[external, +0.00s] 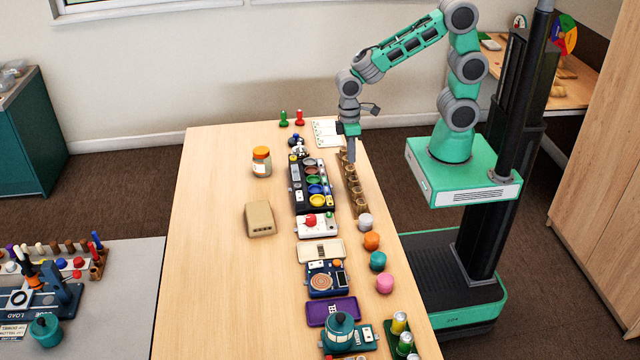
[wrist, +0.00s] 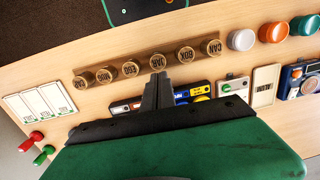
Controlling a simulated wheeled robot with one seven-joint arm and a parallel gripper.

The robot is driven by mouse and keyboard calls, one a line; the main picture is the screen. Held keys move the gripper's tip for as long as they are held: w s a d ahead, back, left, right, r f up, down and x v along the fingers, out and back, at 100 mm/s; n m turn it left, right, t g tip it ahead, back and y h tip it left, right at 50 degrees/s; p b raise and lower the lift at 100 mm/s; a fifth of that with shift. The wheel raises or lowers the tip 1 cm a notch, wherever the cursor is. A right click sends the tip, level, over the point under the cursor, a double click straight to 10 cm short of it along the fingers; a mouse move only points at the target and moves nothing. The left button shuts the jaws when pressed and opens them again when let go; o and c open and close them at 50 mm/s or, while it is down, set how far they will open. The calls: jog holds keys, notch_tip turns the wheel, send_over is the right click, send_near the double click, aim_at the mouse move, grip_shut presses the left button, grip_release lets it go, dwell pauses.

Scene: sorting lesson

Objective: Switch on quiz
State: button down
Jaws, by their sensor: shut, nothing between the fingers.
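No label reading quiz is legible, so I cannot tell which device bears it. A white box (external: 316,231) with a red dome and a green button stands mid-table; part of it shows in the wrist view (wrist: 236,84). A blue device (external: 326,285) with a round copper-coloured grille and an orange knob lies nearer the camera. A black panel (external: 298,203) with coloured round dishes lies beyond the white box, partly hidden behind my gripper in the wrist view. My gripper (external: 352,160) is shut and empty, pointing down above the row of wooden stamps; its fingertips (wrist: 158,76) show near the JAR stamp.
Labelled wooden stamps (wrist: 185,54) stand in a rack along the table edge. White, orange (external: 371,240), teal and pink round pieces follow it. A jar (external: 261,162) and a beige box (external: 259,219) stand left. Red and green pegs (external: 299,118) stand at the far end.

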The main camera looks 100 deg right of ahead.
jog(key=w+a+f+n+y, duration=0.1)
jog(key=w+a+n, duration=0.15)
jog(key=w, duration=0.65)
notch_tip(320, 180, up, 11)
jog(key=n+t+y, duration=0.1)
jog(key=n, duration=1.2)
send_over(299, 193)
jog(key=d, duration=0.2)
jog(key=n, duration=0.2)
jog(key=shift+d+f+n, duration=0.2)
jog(key=shift+d+n, duration=0.1)
jog(key=shift+n, duration=0.05)
jog(key=x, duration=0.8)
jog(key=d+x, duration=0.1)
jog(key=x, duration=0.4)
jog(key=shift+d+f, duration=0.1)
jog(key=shift+f, duration=0.4)
